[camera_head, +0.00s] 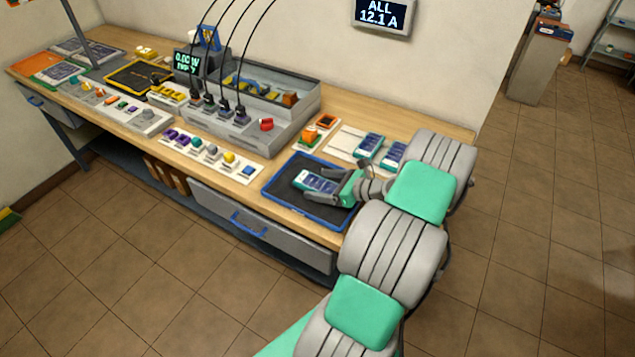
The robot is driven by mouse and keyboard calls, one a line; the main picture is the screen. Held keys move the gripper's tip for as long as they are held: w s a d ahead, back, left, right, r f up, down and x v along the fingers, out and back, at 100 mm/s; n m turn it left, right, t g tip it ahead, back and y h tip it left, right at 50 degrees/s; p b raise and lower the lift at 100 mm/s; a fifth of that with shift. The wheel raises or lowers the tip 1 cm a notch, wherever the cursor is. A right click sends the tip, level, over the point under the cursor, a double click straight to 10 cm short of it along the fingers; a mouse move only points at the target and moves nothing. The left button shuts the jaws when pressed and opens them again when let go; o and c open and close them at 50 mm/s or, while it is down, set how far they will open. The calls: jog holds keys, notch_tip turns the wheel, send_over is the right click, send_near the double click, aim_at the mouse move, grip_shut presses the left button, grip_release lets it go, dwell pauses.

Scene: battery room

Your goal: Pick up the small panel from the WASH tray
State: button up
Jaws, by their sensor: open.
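A small panel (313,180) with dark blue cells and a pale green edge lies in a dark tray with a blue rim (287,211) at the bench's front right. No WASH lettering is legible on this tray. My gripper (322,187) is over the tray, reaching in from the right. Its grey fingers are apart, with the panel lying between or just under them. I cannot tell whether they touch it. The panel's right end is partly hidden by my gripper.
Two similar small panels (369,146) lie on a white sheet behind the tray, close to my arm. A grey console with cables (236,131) stands left of the tray. A strip of coloured knobs (211,152) lies along the front edge. Floor in front is clear.

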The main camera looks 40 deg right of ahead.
jog(key=shift+w, duration=0.1)
jog(key=shift+c, duration=0.4)
jog(key=c, duration=1.5)
jog(key=shift+c, duration=0.2)
jog(key=shift+r, duration=0.1)
